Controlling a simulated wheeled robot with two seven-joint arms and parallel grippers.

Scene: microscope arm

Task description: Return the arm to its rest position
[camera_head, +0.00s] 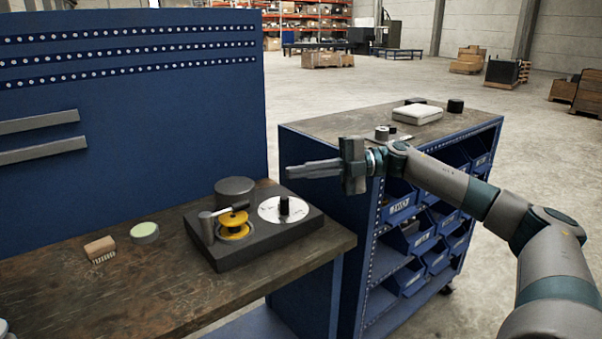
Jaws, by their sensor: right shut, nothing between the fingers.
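A dark device base (290,234) sits at the right end of the wooden workbench. My left gripper is not identifiable in view.
A brush (100,248) and a round pale-green-topped tin (145,232) lie on the bench (150,290), left of the device. A blue panel (130,130) stands behind. A blue cart (345,210) with several bins stands to the right, behind my right arm; its top holds small items.

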